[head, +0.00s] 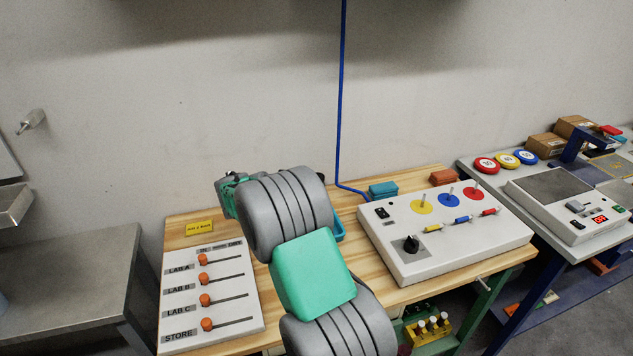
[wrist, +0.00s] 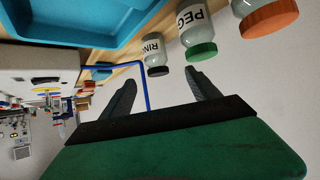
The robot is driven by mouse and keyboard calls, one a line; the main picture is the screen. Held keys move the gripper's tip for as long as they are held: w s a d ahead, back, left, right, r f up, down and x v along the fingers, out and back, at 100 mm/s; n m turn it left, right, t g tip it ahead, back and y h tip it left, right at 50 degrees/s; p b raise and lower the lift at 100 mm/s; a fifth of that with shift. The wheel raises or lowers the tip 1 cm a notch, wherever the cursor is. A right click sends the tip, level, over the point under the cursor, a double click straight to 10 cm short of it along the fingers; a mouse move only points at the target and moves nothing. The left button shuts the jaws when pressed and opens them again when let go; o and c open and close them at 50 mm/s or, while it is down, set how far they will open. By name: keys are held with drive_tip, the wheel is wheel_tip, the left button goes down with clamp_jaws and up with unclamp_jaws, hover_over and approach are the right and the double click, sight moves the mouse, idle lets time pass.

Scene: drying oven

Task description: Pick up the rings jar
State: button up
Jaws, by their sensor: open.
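The rings jar (wrist: 155,50) shows in the wrist view as a small clear jar with a black lid and a label reading "RIN", partly cut off. The wrist picture is turned over, so its lid points down. My gripper (wrist: 160,78) is open, with its two dark fingers apart and nothing between them. The jar appears beyond the fingertips, roughly in line with the gap, and apart from them. In the head view my arm covers the place of the jars, and the rings jar is hidden there.
A jar marked "PEG" with a green lid (wrist: 202,50) stands close beside the rings jar. An orange-lidded jar (wrist: 268,18) is farther along. A blue tray (wrist: 65,25) lies nearby. In the head view, a slider panel (head: 240,275) and a control box (head: 400,250) flank my arm.

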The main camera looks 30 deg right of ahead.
drive_tip(key=w+d+f+p, duration=0.1)
drive_tip(key=d, duration=0.2)
drive_tip(key=w+d+f+h+p, duration=0.1)
drive_tip(key=w+d, duration=0.1)
drive_tip(key=d, duration=0.1)
drive_tip(key=w+d+f+m+h+p, duration=0.1)
drive_tip(key=w+d+f, duration=0.1)
drive_tip(key=d, duration=0.1)
drive_tip(key=shift+d, duration=0.4)
drive_tip(key=shift+w+d+f, duration=0.15)
drive_tip(key=shift+d+f, duration=0.05)
drive_tip(key=shift+c, duration=0.5)
drive_tip(key=c, duration=1.4)
